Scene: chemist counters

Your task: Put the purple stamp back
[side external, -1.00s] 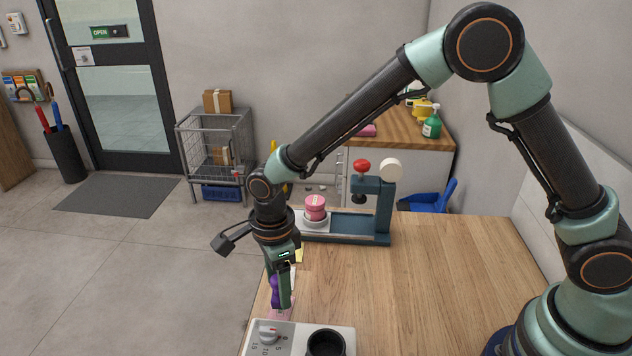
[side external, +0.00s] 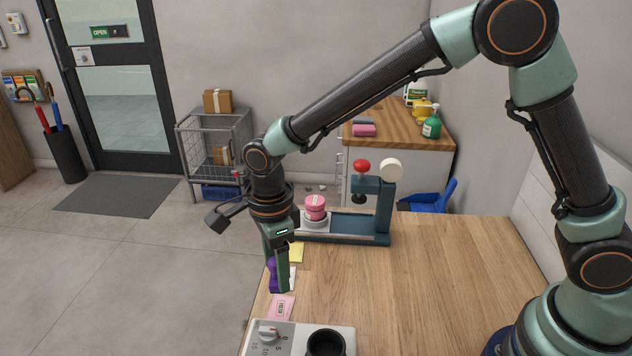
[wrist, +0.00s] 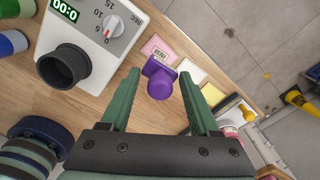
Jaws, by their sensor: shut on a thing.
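The purple stamp (side external: 272,272) is between the fingers of my gripper (side external: 279,282), which is shut on it above the left edge of the wooden counter. In the wrist view the stamp (wrist: 161,84) shows its round purple handle and squarer base between the green fingertips (wrist: 158,76). A pink card (side external: 281,306) with a dark printed mark lies on the counter, nearer the camera than the stamp. The finger hides part of the stamp in the side view. I cannot tell how high its base is above the counter.
A white card (wrist: 191,70) and a yellow card (wrist: 215,97) lie in line with the pink one. A white timer unit (side external: 252,342) with a black cup (side external: 326,345) stands in front. Behind is a green press (side external: 384,212) with a pink jar (side external: 315,207). The counter's right is clear.

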